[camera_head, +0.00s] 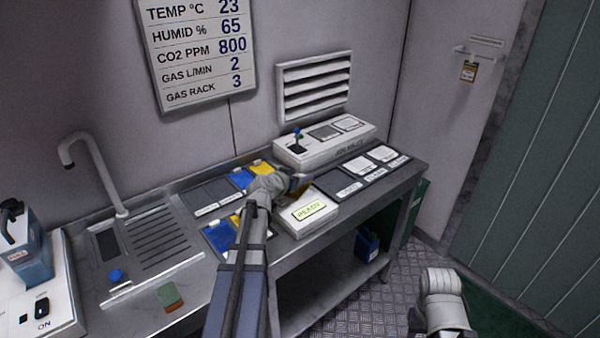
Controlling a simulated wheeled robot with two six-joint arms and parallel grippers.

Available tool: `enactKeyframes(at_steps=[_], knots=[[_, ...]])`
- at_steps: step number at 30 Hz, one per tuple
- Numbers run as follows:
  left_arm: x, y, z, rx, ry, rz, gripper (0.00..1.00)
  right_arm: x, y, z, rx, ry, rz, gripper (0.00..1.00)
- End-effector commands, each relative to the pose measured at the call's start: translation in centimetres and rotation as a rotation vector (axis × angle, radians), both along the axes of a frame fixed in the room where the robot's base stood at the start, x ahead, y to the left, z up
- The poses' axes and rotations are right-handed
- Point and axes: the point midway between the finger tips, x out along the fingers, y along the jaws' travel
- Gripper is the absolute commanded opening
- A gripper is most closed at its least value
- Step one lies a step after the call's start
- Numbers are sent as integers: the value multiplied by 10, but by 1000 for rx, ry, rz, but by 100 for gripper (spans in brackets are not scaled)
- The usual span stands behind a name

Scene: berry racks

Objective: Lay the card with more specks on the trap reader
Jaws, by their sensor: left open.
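My left gripper (298,184) is open above the bench, just behind a white box with a lit READY screen (309,211), which looks like the trap reader. A yellow patch, perhaps a card, shows right below the gripper; the wrist partly hides it, and I cannot tell whether they touch. Specks are too small to make out. My right arm shows at lower right, its gripper out of view.
A white instrument (325,143) with a small joystick stands at the back. Labelled trays with white cards (383,153) lie to the right. A blue jug (367,244) stands below the bench.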

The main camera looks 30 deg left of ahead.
Motion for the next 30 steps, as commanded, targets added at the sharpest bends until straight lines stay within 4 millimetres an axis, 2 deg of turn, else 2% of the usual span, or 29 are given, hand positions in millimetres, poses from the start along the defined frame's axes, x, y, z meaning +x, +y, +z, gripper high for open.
enactKeyframes(at_steps=[1, 3, 12, 19, 30], knots=[[-17, -1, 9, -1, -1, 4, 68, 0, 0, 9, 0, 0, 0, 50], [-31, 0, 17, 0, -2, 4, 68, 0, 0, 16, 0, 0, 0, 50], [-80, 2, 39, 1, -4, 6, 68, 0, 0, 38, 0, 0, 0, 50], [-96, 3, 46, 1, -5, 5, 68, 0, 0, 44, 0, 0, 0, 50], [-97, 4, 46, 2, -5, 5, 68, 0, 0, 44, 0, 0, 0, 50]])
